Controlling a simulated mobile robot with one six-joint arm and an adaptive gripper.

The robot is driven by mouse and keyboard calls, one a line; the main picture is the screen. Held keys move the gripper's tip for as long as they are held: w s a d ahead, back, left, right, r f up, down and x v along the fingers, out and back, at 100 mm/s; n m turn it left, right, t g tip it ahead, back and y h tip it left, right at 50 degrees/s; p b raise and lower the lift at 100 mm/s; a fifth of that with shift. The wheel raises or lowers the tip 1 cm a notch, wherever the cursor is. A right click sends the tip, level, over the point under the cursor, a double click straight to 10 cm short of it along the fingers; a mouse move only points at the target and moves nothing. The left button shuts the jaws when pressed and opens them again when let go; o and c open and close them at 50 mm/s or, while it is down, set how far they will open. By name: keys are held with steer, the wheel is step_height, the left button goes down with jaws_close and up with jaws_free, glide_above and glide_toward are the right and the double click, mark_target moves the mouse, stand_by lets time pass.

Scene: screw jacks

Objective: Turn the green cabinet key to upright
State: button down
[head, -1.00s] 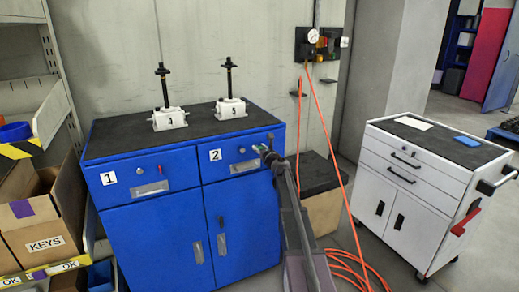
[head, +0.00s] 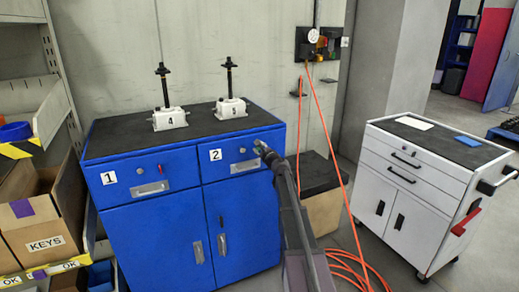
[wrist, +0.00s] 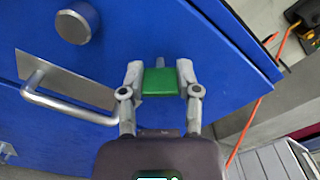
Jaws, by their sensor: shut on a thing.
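The green key (wrist: 160,82) sits at the front of the blue cabinet (wrist: 225,60), near the right end of drawer 2. In the wrist view its green head lies between the two fingers of my gripper (wrist: 163,86), which is shut on it. A short grey metal part shows just beyond the head, toward the cabinet face. In the head view my gripper (head: 263,150) is at the upper right of the cabinet front, and the key is too small and covered to make out. I cannot tell the key's exact turn angle.
In the wrist view a round silver knob (wrist: 77,21) and a drawer handle (wrist: 68,105) are left of my gripper. Two white screw jacks (head: 170,119) (head: 230,108) stand on the cabinet top. An orange hose (head: 330,150) hangs to the right, before a white cart (head: 425,185).

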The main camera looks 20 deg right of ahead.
steer(key=n, duration=0.5)
steer(key=shift+w+n, duration=0.1)
steer(key=shift+n, duration=0.3)
steer(key=n, duration=0.4)
steer(key=shift+n, duration=0.3)
steer(key=shift+f, duration=0.1)
steer(key=shift+c, duration=1.6)
jaws_free()
steer(key=s, duration=1.2)
steer(key=shift+d, duration=0.2)
steer(key=shift+a, duration=0.1)
